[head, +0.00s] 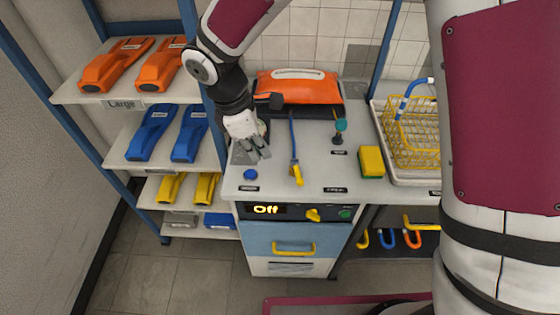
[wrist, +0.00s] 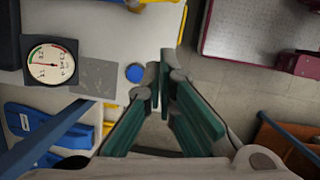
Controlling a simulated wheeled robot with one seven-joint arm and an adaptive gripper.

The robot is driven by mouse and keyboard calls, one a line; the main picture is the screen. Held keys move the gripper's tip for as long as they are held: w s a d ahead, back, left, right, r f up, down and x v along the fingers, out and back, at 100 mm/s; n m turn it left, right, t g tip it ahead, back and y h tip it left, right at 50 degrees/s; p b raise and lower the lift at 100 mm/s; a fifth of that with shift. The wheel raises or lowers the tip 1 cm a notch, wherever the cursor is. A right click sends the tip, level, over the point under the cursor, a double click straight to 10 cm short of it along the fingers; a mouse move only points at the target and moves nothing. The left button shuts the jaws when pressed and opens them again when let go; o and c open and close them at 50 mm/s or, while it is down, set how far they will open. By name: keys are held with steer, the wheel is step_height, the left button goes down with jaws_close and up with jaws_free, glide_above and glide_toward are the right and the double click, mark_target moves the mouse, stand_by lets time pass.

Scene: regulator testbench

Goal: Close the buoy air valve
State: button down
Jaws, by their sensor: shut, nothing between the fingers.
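An orange buoy (head: 300,88) with a white top lies at the back of the grey bench. In front of it a blue hose (head: 293,135) ends in a yellow piece (head: 297,174). A teal knob (head: 340,125) stands on a stem right of the hose. A round blue button (head: 250,174) is near the front left; it also shows in the wrist view (wrist: 135,73). I cannot tell which fitting is the air valve. My gripper (head: 262,155) is shut and empty, pointing down above the left of the bench, behind the blue button and left of the hose.
A gauge (wrist: 50,63) sits left in the wrist view. The bench front has an "Off" display (head: 265,209), a yellow knob (head: 313,215) and a green button (head: 345,214). A yellow sponge (head: 371,161) and basket (head: 412,132) stand right. A shelf (head: 110,98) stands left.

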mark_target(298, 173)
steer(key=shift+s+a+f+n, duration=0.15)
steer(key=shift+a+f+n, duration=0.15)
steer(key=shift+a+f, duration=0.3)
steer(key=x, duration=0.7)
steer(key=p+x, duration=0.1)
steer(key=x, duration=0.2)
steer(key=shift+s+f, duration=0.1)
steer(key=shift+f, duration=0.1)
steer(key=d, duration=0.1)
steer(key=d+r, duration=0.1)
steer(key=shift+w+d+p, duration=0.25)
steer(key=shift+d+p, duration=0.05)
steer(key=shift+p, duration=0.1)
steer(key=shift+w+d, duration=0.2)
steer(key=shift+d, duration=0.4)
